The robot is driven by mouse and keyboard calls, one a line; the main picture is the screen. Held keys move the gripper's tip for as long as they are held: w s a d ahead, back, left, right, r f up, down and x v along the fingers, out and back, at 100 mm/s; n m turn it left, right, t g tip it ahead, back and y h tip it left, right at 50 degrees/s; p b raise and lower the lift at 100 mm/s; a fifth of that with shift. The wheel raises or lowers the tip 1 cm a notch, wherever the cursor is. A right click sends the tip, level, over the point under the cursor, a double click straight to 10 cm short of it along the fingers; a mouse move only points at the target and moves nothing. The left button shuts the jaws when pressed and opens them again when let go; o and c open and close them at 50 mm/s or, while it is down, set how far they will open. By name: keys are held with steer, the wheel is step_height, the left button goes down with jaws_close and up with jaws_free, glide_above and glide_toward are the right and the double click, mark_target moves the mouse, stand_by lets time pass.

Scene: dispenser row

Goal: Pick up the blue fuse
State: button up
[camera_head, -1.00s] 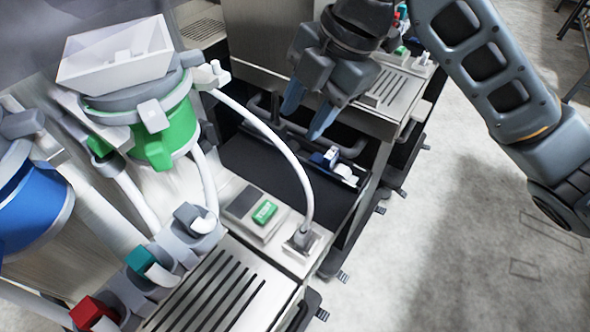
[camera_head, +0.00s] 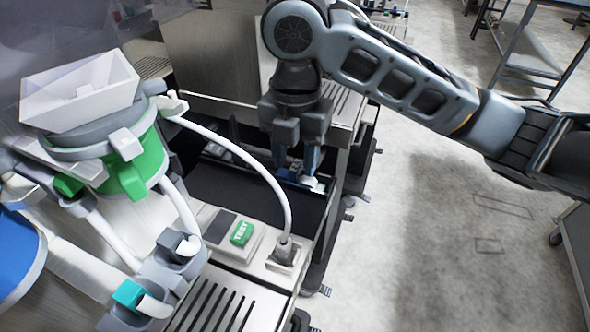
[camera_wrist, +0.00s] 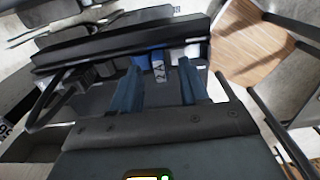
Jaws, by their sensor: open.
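The blue fuse (camera_wrist: 150,59), with a white printed label, shows in the wrist view near the far edge of a dark drawer. In the head view a small blue piece, apparently the same fuse (camera_head: 287,175), shows just under my gripper (camera_head: 298,168). My gripper points down into the drawer with its blue fingers apart. In the wrist view my gripper (camera_wrist: 159,70) has its fingertips on either side of the fuse's line of sight, with nothing held. Whether the fingers touch the fuse I cannot tell.
White pieces (camera_head: 313,184) lie beside the blue fuse in the open dark drawer (camera_head: 238,196). The drawer walls are close around my gripper. A white hose (camera_head: 262,165) arcs in front, beside a green TEST button (camera_head: 241,233).

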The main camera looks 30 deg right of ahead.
steer(key=shift+f, duration=0.8)
steer(key=shift+c, duration=0.2)
jaws_close()
